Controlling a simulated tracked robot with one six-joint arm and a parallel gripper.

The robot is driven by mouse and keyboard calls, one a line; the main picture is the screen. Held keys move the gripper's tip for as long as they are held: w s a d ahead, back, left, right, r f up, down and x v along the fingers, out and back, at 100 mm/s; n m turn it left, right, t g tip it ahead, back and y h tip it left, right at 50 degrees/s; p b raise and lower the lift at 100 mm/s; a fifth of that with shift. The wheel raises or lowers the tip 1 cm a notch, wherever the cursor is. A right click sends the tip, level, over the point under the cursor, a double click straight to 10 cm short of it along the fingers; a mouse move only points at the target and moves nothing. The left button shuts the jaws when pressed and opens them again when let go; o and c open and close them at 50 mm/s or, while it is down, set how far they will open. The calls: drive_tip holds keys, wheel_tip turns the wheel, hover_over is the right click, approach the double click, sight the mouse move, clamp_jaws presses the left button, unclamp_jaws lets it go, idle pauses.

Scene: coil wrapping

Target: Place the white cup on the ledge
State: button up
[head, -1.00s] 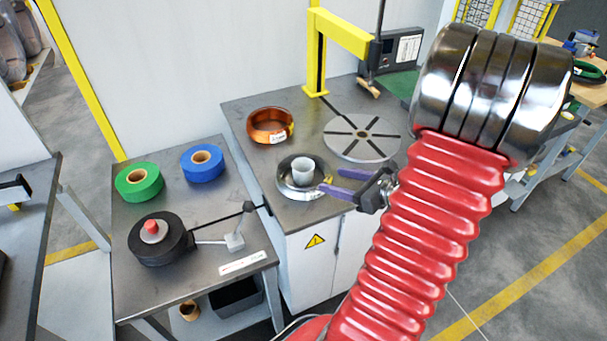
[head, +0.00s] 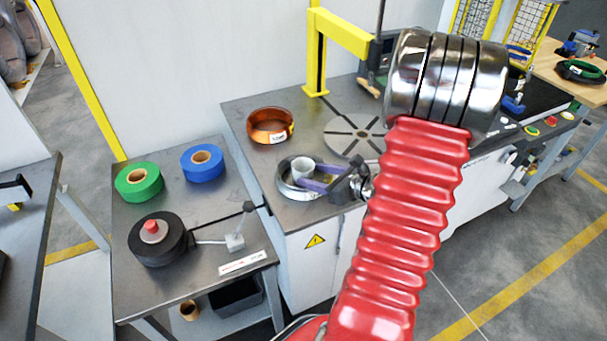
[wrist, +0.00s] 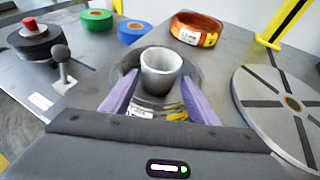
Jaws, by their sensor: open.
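The white cup (head: 302,168) stands upright inside a silver coil ring (head: 290,189) on the grey metal table. In the wrist view the white cup (wrist: 161,72) stands beyond and between the purple fingers of my gripper (wrist: 153,100). My gripper (head: 312,178) is open, with its fingers reaching over the ring from the right, one on each side of the cup's near side. I cannot tell whether a finger touches the cup. I cannot make out which surface is the ledge.
A copper coil (head: 270,126) lies behind the cup, and a slotted round plate (head: 352,136) is to the right. A yellow post (head: 316,60) rises at the back. The left table (head: 200,230) holds green tape (head: 138,182), blue tape (head: 202,163) and a black roll (head: 158,243).

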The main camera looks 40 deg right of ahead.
sight(310, 175)
drive_tip(key=shift+x, duration=2.6)
drive_tip(key=shift+a, duration=0.15)
drive_tip(key=shift+c, duration=0.3)
drive_tip(key=c, duration=0.8)
drive_tip(key=shift+r, duration=0.1)
wheel_tip(310, 175, up, 10)
drive_tip(key=shift+f, duration=0.15)
